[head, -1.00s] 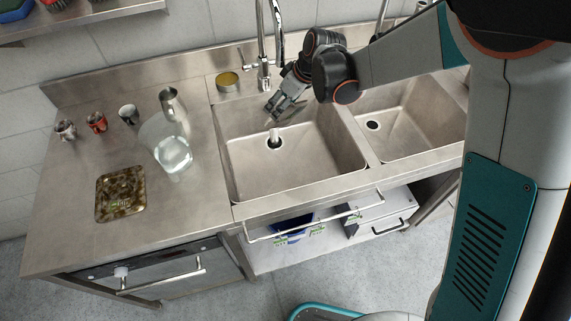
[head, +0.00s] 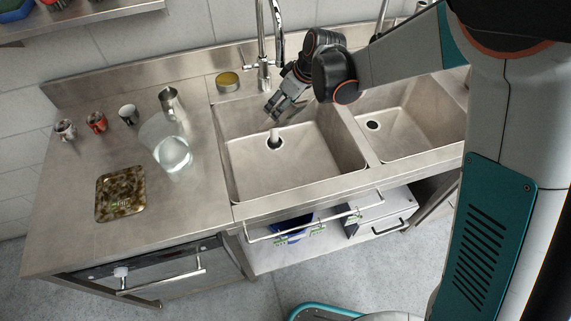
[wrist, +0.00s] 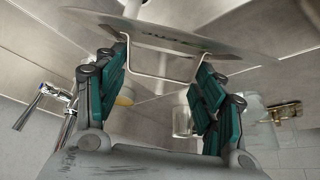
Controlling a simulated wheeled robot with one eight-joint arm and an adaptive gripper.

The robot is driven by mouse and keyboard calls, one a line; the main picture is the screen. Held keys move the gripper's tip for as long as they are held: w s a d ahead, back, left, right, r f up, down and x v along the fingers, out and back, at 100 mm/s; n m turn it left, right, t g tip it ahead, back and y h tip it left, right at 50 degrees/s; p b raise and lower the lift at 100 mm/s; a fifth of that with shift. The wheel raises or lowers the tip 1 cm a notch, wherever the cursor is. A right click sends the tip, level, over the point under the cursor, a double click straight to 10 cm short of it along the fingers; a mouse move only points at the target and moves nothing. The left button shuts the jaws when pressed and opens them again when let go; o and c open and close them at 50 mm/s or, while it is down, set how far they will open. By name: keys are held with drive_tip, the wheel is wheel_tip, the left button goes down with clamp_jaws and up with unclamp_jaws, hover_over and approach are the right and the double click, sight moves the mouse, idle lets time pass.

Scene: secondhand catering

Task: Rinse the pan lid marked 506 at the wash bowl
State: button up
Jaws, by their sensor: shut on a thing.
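My gripper (head: 277,108) hangs over the back of the left sink bowl (head: 245,175). In the wrist view its two fingers (wrist: 158,88) are closed in on the bent wire handle (wrist: 160,78) of a thin grey metal lid (wrist: 225,43). The lid is beyond the fingertips and bears dark marks that I cannot read. In the head view the lid is hardly visible against the steel. A pale upright plug or pipe stands at the drain (head: 275,138), below the gripper. The tall tap (head: 263,50) rises behind the bowl, left of my wrist.
A second sink bowl (head: 405,125) lies to the right. On the left counter are a clear container (head: 173,154), a metal jug (head: 168,100), small cups (head: 97,122) and a mottled square tray (head: 120,194). A yellow-topped tin (head: 228,81) stands beside the tap.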

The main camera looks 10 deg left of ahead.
drive_tip(key=shift+r, duration=0.15)
drive_tip(key=shift+r+p, duration=1.15)
drive_tip(key=shift+r, duration=0.75)
